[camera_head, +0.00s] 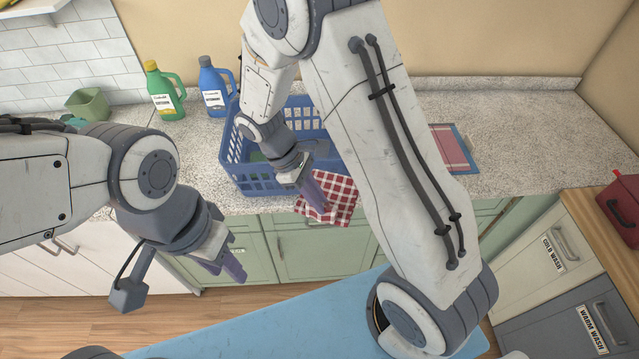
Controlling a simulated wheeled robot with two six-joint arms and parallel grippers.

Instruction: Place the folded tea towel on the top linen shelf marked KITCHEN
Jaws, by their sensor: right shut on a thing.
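A red-and-white checked tea towel (341,196) is at the front right of the blue basket, by the counter's front edge. My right gripper (322,203) is shut on it, with the fingers pointing down and partly covering it. The towel's lower corner hangs in front of the counter edge. I cannot tell whether it still touches the basket or counter. My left gripper (222,268) is empty, in front of the green cabinets and below counter height; its fingers look apart. No shelf marked KITCHEN is in view.
The blue basket (236,172) stands on the speckled counter (545,130), partly hidden by my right arm. Green (164,92) and blue (214,88) bottles and a green tub (88,104) stand behind left. A red-and-blue flat item (454,148) lies right. A red box (622,205) sits at far right.

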